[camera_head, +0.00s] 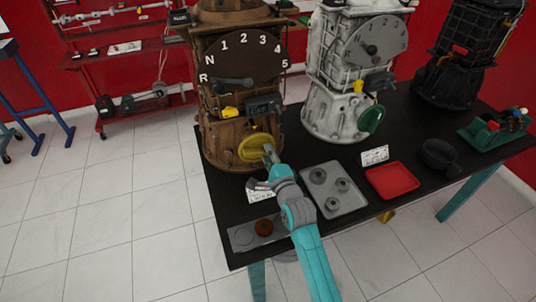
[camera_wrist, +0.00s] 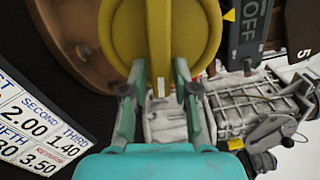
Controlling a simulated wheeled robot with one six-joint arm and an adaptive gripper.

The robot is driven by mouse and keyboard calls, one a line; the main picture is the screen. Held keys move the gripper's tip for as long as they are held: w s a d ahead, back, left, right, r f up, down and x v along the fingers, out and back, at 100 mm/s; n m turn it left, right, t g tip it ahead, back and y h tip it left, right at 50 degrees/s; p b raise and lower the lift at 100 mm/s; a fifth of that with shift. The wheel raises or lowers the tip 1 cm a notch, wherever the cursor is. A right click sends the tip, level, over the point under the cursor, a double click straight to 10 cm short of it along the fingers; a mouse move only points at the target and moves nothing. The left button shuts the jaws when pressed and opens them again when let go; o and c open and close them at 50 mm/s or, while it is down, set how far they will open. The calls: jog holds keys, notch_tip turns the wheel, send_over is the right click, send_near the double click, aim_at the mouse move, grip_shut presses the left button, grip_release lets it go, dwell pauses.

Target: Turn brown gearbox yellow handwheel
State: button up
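The brown gearbox (camera_head: 225,115) stands upright at the near left of the black table. Its yellow handwheel (camera_head: 250,149) is a round disc low on its front, with a raised bar across the middle. The handwheel fills the top of the wrist view (camera_wrist: 120,35). My gripper (camera_head: 268,152) is at the handwheel's right side in the head view. In the wrist view my gripper's fingers (camera_wrist: 159,72) lie on both sides of the lower end of the bar, with narrow gaps showing. The fingers are apart; any contact with the disc is unclear.
A white gearbox (camera_head: 325,108) with a green handwheel (camera_head: 370,120) stands to the right, and a black gearbox (camera_head: 452,85) farther right. A grey tray (camera_head: 352,204), a red tray (camera_head: 392,181) and a grey plate (camera_head: 242,238) lie along the front. A number card (camera_wrist: 30,125) is close below the handwheel.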

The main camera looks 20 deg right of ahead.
jog(key=shift+o, duration=0.3)
jog(key=s, duration=1.2)
dwell(0.3)
jog(key=s+f+n, duration=0.1)
jog(key=s, duration=0.2)
jog(key=s+f+n, duration=0.2)
jog(key=s, duration=0.2)
jog(key=s+a+f+n, duration=0.1)
jog(key=s+f, duration=0.1)
jog(key=s, duration=0.2)
jog(key=shift+f+n+g, duration=0.2)
jog(key=shift+n+g, duration=0.1)
jog(key=shift+g, duration=0.1)
jog(key=s+r+n+g, duration=0.1)
jog(key=s+n, duration=0.7)
jog(key=s, duration=0.7)
jog(key=s+a+r+n+g, duration=0.1)
jog(key=s+r+n, duration=0.1)
jog(key=s+n, duration=0.6)
jog(key=s, duration=0.7)
jog(key=shift+s+a, duration=0.3)
jog(key=shift+r, duration=0.1)
